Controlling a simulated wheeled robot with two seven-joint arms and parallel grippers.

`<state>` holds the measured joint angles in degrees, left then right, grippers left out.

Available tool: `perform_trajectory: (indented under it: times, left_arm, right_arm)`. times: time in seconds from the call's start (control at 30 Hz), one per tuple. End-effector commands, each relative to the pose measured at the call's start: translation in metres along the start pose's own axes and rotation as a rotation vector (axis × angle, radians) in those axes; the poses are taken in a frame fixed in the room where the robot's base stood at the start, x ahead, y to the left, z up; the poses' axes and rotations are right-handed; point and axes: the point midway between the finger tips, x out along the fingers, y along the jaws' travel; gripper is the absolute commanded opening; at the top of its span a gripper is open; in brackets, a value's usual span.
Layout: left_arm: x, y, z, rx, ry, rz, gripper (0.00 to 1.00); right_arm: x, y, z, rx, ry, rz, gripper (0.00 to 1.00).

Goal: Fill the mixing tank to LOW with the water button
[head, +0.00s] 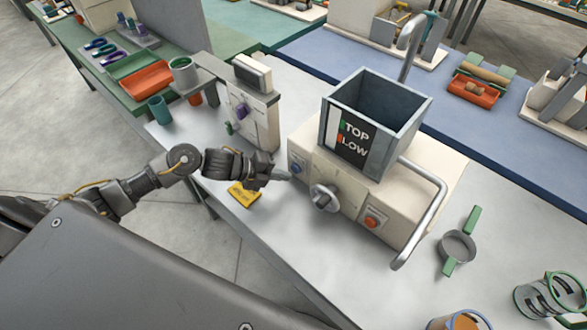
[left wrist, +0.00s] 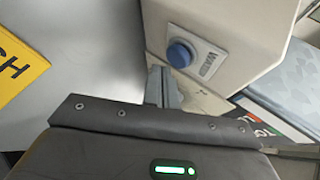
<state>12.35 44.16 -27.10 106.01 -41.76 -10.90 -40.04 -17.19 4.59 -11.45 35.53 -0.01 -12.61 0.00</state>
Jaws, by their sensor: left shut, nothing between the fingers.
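The mixing tank (head: 341,152) is a grey open-topped box on a cream machine (head: 410,200). Its front has a dark panel marked TOP and LOW beside a pale gauge strip. The inside looks dark and no water shows; the bottom is hidden. My right gripper is out of view.
A metal spout (head: 410,45) curves above the tank. A knob (head: 324,197) and red button (head: 371,221) are right of the blue button. A curved handle (head: 432,215) juts from the right side. A yellow card (head: 243,195) lies below my left gripper.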

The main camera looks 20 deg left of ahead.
Motion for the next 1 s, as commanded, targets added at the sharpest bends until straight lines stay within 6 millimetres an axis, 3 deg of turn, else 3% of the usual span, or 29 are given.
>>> perform_trajectory:
  times: [0.6,1.0]
  left_arm:
    - [-0.034,0.024,-0.024,0.0,0.0,0.001,0.0]
    - [-0.035,0.025,-0.025,0.0,0.0,0.0,0.0]
  right_arm:
    - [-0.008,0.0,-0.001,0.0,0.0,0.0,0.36]
    - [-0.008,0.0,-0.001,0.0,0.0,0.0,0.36]
